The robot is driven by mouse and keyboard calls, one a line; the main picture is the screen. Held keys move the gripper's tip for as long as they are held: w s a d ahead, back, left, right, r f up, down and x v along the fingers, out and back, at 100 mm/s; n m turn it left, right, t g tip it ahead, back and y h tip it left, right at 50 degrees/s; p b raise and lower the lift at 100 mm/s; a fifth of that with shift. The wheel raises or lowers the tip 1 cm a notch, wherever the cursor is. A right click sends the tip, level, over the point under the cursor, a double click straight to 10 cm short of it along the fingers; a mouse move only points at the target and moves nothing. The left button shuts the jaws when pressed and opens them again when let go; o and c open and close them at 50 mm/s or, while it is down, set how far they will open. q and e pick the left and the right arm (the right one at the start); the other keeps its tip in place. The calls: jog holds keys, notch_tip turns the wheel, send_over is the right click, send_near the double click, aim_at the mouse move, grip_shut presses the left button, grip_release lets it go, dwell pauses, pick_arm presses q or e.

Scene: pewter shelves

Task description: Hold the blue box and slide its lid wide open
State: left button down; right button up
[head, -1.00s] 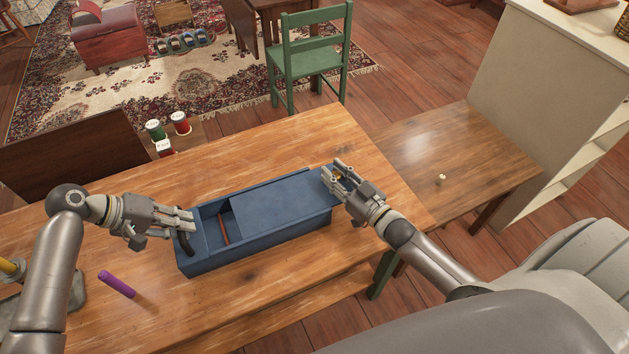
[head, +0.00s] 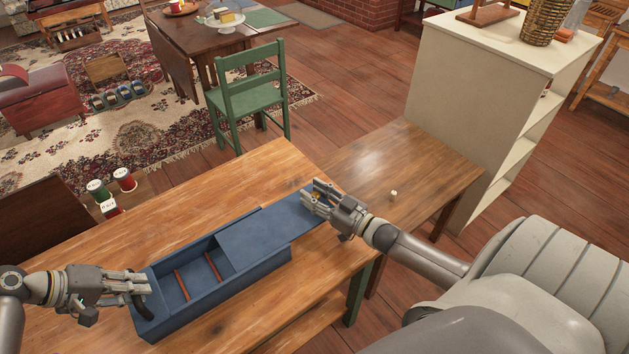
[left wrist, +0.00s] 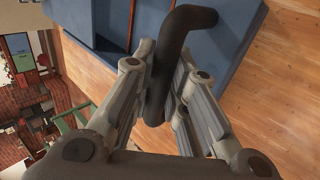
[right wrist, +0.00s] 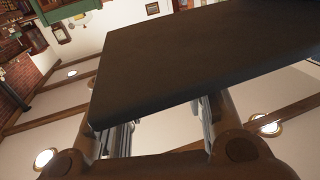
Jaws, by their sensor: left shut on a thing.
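The blue box (head: 205,311) lies on the wooden table, its left part uncovered and showing two thin reddish strips inside. Its blue lid (head: 262,238) is slid to the right and juts past the box's right end. My left gripper (head: 140,285) is shut on the dark handle (left wrist: 165,75) at the box's left end. My right gripper (head: 312,194) is at the lid's far right end, next to a small orange spot. In the right wrist view the lid's dark underside (right wrist: 200,60) hides the fingertips; the visible fingers stand apart.
A side table (head: 420,165) with a small pale knob-like thing (head: 393,194) stands to the right, beside a cream shelf (head: 475,110). The front tabletop is bare.

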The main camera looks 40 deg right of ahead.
jog(key=shift+o, duration=0.6)
jog(key=shift+s, duration=0.15)
jog(key=shift+s, duration=0.35)
jog(key=v, duration=1.1)
jog(key=shift+d, duration=0.15)
pick_arm(q)
jog(key=c, duration=1.3)
grip_release()
jog(key=shift+c, duration=0.2)
